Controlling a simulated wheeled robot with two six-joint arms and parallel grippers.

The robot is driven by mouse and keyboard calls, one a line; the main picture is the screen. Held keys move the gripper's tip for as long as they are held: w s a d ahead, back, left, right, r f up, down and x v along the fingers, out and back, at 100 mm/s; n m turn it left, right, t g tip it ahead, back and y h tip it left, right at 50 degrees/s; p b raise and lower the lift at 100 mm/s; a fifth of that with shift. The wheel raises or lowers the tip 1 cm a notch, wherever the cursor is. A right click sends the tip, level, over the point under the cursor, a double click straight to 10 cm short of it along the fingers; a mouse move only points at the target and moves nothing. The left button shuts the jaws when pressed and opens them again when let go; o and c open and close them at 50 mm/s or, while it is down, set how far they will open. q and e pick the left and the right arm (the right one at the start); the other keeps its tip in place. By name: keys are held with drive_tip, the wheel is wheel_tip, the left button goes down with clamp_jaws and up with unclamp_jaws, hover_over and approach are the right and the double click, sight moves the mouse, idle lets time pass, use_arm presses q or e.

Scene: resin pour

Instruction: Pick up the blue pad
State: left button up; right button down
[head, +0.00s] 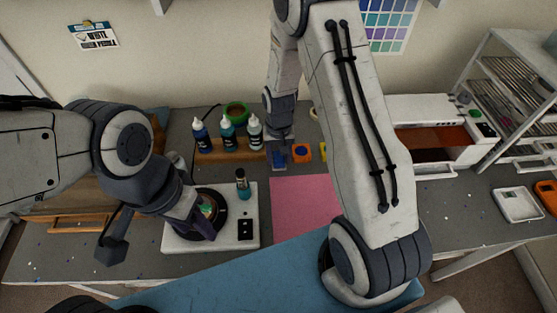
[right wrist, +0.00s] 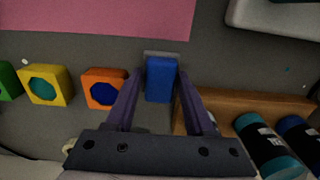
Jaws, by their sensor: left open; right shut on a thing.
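The blue pad (right wrist: 160,90) is a small blue block between the two purple fingers of my right gripper (right wrist: 160,76) in the right wrist view. The fingers are shut on its sides. A pale grey strip shows along its far edge. In the head view the blue pad (head: 278,160) is below my right gripper (head: 279,142), left of the orange block; I cannot tell whether it touches the table. My left gripper (head: 198,222) is open by the round dark turntable (head: 217,223) on the white base, partly hidden by its own arm.
An orange block (right wrist: 104,88) and a yellow block (right wrist: 44,84) stand beside the pad. A pink mat (head: 300,200) lies in front. A small bottle (head: 242,184) stands on the white base.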

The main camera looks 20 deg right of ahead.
wheel_tip(320, 180, up, 2)
drive_tip(key=shift+w+r+b, duration=0.1)
drive_tip(key=shift+r+b, duration=0.15)
drive_tip(key=shift+b, duration=0.2)
drive_tip(key=s+d+r+b, duration=0.2)
drive_tip(key=s+d+r, duration=0.4)
drive_tip(key=d, duration=0.4)
drive_tip(key=shift+s+r+b, duration=0.2)
drive_tip(key=shift+r+b, duration=0.15)
drive_tip(key=shift+r, duration=0.2)
